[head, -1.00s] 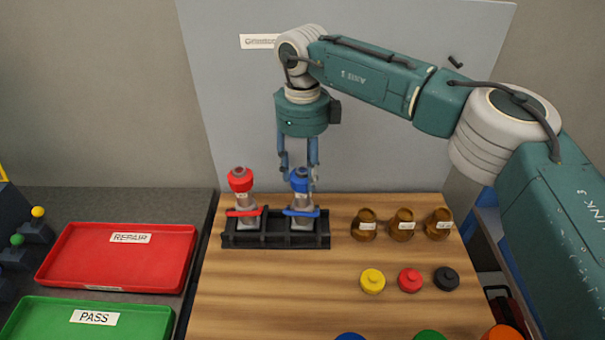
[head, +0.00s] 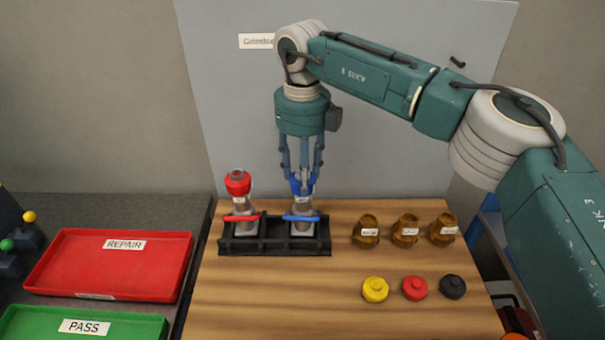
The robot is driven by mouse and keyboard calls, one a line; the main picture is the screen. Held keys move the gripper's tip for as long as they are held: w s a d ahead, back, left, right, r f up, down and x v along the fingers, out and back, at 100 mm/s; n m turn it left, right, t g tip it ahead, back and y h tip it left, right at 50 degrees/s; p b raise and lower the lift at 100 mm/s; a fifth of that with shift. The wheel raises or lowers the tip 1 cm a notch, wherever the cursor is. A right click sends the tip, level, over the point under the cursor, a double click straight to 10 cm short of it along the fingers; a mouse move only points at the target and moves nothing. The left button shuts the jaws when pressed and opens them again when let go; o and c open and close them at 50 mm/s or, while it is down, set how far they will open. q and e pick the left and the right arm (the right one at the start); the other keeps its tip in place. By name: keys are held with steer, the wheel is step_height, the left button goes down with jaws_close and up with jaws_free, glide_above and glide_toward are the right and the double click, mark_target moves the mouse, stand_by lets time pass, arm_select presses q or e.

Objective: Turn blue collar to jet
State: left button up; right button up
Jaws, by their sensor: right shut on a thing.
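The blue-topped pump (head: 303,208) stands upright in the right part of the black rack (head: 275,249). Its blue collar (head: 301,188) is at the top, and a blue bar (head: 301,217) crosses its lower body. My right gripper (head: 302,184) points straight down from above and is shut on the blue collar; its fingers partly hide the collar. A red-topped pump (head: 238,185) with a red bar stands in the left part of the rack. My left gripper is out of view.
Several brown jars (head: 405,230) stand right of the rack. Yellow (head: 375,289), red (head: 415,288) and black (head: 453,286) caps lie in front of them. A red REPAIR tray (head: 112,262) and a green PASS tray (head: 85,325) are at left. The wood in front of the rack is clear.

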steer(key=shift+m+b, duration=1.2)
steer(key=shift+m, duration=1.5)
steer(key=shift+m+b, duration=1)
steer(key=shift+m, duration=1.6)
stand_by(1.6)
stand_by(0.3)
steer(key=o, duration=1.1)
steer(key=shift+o, duration=0.2)
